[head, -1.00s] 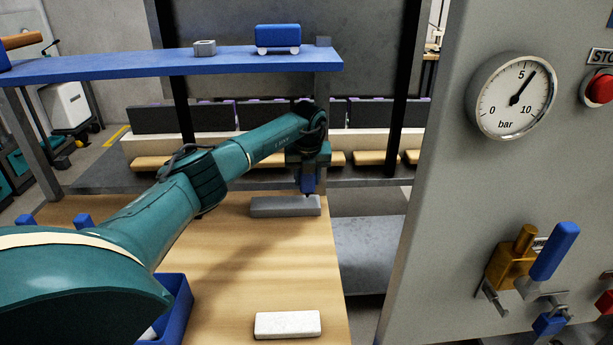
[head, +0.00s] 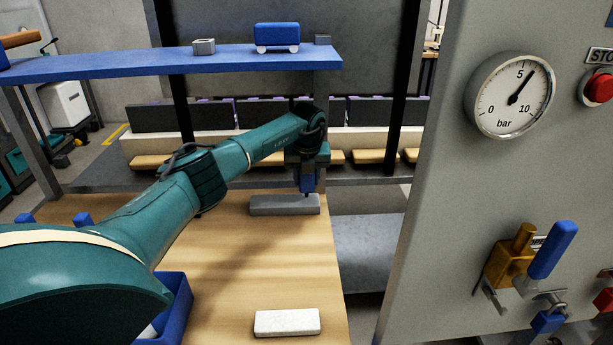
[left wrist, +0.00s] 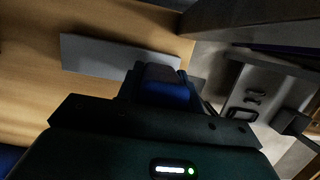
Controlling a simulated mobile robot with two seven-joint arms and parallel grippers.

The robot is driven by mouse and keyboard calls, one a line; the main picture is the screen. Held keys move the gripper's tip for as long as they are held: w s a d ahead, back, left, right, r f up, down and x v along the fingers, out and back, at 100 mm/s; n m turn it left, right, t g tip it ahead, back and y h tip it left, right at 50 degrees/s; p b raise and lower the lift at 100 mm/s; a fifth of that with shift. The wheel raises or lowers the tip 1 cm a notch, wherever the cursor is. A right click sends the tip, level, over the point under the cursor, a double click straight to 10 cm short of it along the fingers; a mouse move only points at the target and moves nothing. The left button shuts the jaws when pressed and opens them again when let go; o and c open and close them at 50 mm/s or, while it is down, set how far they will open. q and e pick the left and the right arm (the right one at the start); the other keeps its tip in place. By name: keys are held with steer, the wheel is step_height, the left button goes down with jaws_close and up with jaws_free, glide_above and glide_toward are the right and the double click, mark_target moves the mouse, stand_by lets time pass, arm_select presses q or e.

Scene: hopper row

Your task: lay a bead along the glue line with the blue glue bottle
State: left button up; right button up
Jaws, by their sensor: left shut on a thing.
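The blue glue bottle (head: 308,183) is in my left gripper (head: 308,172), which is shut on it. The bottle points nozzle down, its tip at the right end of a grey block (head: 283,205) on the wooden table. I cannot tell whether the tip touches the block. In the left wrist view the bottle (left wrist: 166,92) shows in front of the gripper, with the grey block (left wrist: 110,55) beyond it to the left. No glue line or bead can be made out on the block. My right gripper is not in view.
A white block (head: 287,323) lies at the table's near edge, and a blue bin (head: 178,310) stands left of it, partly behind my arm. A blue shelf (head: 130,66) spans above the table. A grey panel with a gauge (head: 511,95) stands at right.

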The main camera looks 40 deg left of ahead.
arm_select(q)
steer(key=shift+f, duration=0.6)
steer(key=shift+r, duration=0.1)
steer(key=shift+s, duration=0.1)
stand_by(0.4)
steer(key=shift+s+a, duration=0.15)
steer(key=shift+a, duration=0.05)
steer(key=shift+s+a+p, duration=1.05)
steer(key=shift+a+p, duration=0.05)
steer(key=shift+a, duration=0.15)
steer(key=shift+s+a, duration=0.25)
steer(key=shift+a, duration=0.05)
